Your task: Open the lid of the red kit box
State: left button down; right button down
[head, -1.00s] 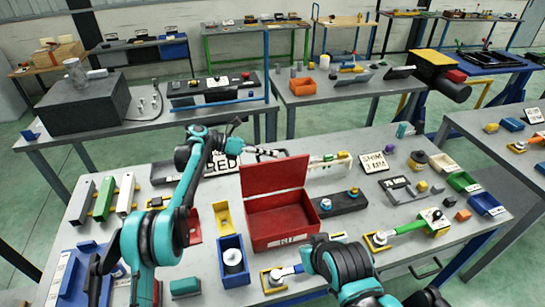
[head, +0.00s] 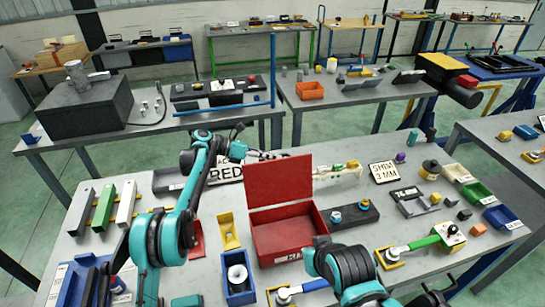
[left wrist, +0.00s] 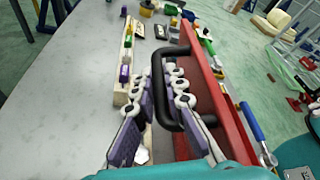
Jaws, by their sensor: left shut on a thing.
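The red kit box (head: 287,238) stands on the grey workbench with its open side up. Its red lid (head: 281,182) stands raised, close to upright, at the box's back edge, and the inside of the box shows. My left arm reaches over from the left, and my left gripper (head: 262,155) is behind the lid, partly hidden by it. In the left wrist view, the fingers of my left gripper (left wrist: 174,85) are closed at the lid's black handle (left wrist: 165,90), with the red lid (left wrist: 215,95) along their right side. My right arm shows at the lower right; its gripper is not visible.
A blue bin (head: 237,272) and a yellow bracket (head: 229,232) stand left of the box. A dark block with blue knobs (head: 350,213) is close to its right. A green-handled tool (head: 420,242) lies farther right.

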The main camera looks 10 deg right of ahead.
pick_arm(q)
jog(key=shift+s+f, duration=0.1)
jog(key=shift+f, duration=0.2)
jog(key=c, duration=1.6)
grip_release()
jog(key=shift+o, duration=0.2)
jog(key=v, duration=1.2)
jog(key=shift+r, duration=0.25)
jog(key=shift+a+r, duration=0.1)
